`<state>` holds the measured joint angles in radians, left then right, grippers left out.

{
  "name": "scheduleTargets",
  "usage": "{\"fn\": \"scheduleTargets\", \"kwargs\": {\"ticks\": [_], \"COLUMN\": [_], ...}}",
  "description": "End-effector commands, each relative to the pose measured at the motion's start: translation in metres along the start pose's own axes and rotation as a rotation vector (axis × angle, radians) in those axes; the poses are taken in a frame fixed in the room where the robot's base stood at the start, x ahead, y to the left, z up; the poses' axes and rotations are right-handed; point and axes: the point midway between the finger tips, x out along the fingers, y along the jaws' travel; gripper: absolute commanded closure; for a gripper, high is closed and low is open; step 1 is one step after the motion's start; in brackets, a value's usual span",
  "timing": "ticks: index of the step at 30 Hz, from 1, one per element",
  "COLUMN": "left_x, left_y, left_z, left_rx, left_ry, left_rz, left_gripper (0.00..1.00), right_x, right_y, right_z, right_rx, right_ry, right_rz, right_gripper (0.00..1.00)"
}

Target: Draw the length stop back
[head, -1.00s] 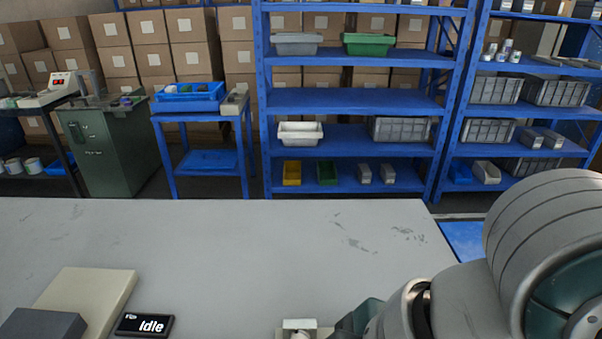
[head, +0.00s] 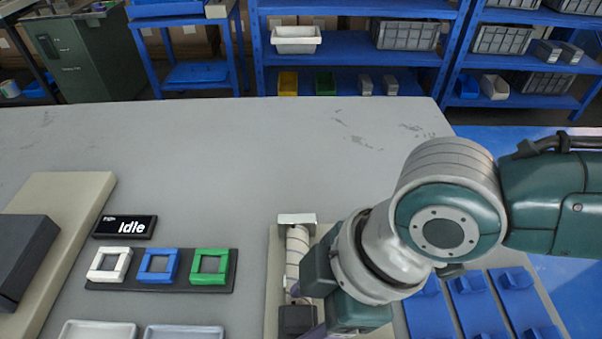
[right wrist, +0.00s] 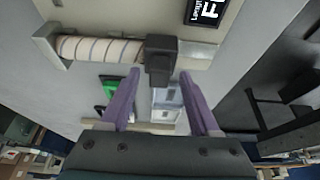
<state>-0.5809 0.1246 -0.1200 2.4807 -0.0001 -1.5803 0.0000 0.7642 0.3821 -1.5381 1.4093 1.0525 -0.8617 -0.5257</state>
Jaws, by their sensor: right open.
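The length stop looks to be the dark block (right wrist: 161,58) that sits across a pale, spiral-striped rod (right wrist: 95,50) in the right wrist view. The dark block also shows in the head view (head: 297,319), at the near end of the visible rod (head: 298,255), partly cut off by the bottom edge. My right gripper (right wrist: 160,76) is open, its purple fingers on either side of the block's lower end. I cannot tell whether they touch it. In the head view my wrist hides most of the gripper. My left gripper is not in view.
White, blue and green square frames (head: 159,265) lie on a dark strip. A beige slab (head: 75,200) with a dark box is at left. Blue pieces (head: 473,300) lie at right. The table's far middle (head: 250,140) is clear.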

Motion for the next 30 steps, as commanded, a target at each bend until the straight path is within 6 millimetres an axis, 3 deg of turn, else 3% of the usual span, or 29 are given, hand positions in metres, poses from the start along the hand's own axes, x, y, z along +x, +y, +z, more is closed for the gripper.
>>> {"fn": "scheduleTargets", "kwargs": {"ticks": [10,26,30], "left_x": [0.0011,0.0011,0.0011], "left_y": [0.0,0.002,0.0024], "left_z": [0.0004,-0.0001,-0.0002], "left_rx": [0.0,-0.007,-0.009], "left_ry": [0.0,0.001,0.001], "left_rz": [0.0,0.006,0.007], "left_gripper": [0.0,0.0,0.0], "right_x": [0.0051,0.0048,0.0048], "right_y": [-0.0002,-0.0001,-0.0001], "right_z": [0.0,0.0001,0.0], "right_rx": [0.0,0.0,0.0], "right_ry": [0.0,0.0,0.0], "right_rz": [0.0,0.0,0.0], "right_gripper": [0.39,0.98,1.0]}}
